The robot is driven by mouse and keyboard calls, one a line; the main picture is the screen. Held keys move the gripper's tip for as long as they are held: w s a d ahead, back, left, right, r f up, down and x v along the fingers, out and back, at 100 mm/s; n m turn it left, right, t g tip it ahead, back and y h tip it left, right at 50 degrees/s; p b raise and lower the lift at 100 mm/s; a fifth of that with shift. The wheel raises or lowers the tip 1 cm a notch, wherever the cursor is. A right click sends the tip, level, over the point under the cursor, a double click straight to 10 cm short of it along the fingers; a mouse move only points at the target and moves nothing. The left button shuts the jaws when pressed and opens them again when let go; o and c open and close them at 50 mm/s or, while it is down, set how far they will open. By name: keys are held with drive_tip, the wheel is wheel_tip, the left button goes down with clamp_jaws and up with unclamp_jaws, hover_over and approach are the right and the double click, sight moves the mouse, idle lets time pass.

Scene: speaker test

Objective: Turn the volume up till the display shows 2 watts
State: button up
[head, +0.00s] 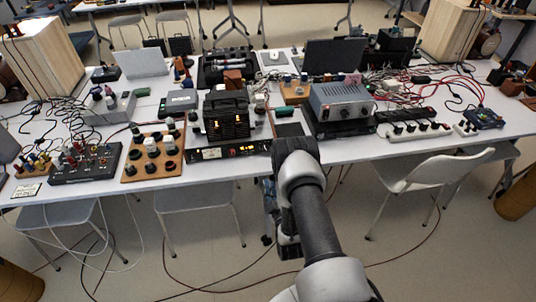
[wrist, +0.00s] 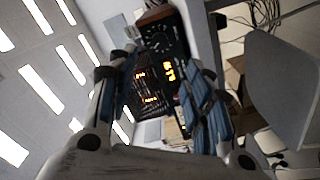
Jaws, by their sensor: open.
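A black unit (head: 227,118) with two small orange displays stands mid-table. A low black unit (head: 205,154) with yellow-orange digits lies along the front edge below it. In the wrist view, orange digits (wrist: 140,76) and larger yellow digits (wrist: 168,71) glow between my fingers. I cannot read the values or tell which is the watt display. A dark panel with a round dial or knob (wrist: 159,42) shows above them; I cannot tell if it is the volume knob. My gripper (wrist: 158,92) is open and empty, apart from the units. The head view does not show its fingertips clearly.
A grey box (head: 341,101) with knobs stands right of the black unit. Boards with knobs (head: 153,153), a switch box (head: 86,164) and cables crowd the table. A white chair (head: 432,172) stands at the front right. Floor in front is mostly open, with loose cables.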

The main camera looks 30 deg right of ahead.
sight(267, 150)
drive_tip(key=b+x, duration=0.4)
drive_tip(key=x, duration=1)
drive_tip(key=shift+w, duration=0.3)
drive_tip(key=shift+c, duration=0.3)
drive_tip(key=c, duration=1)
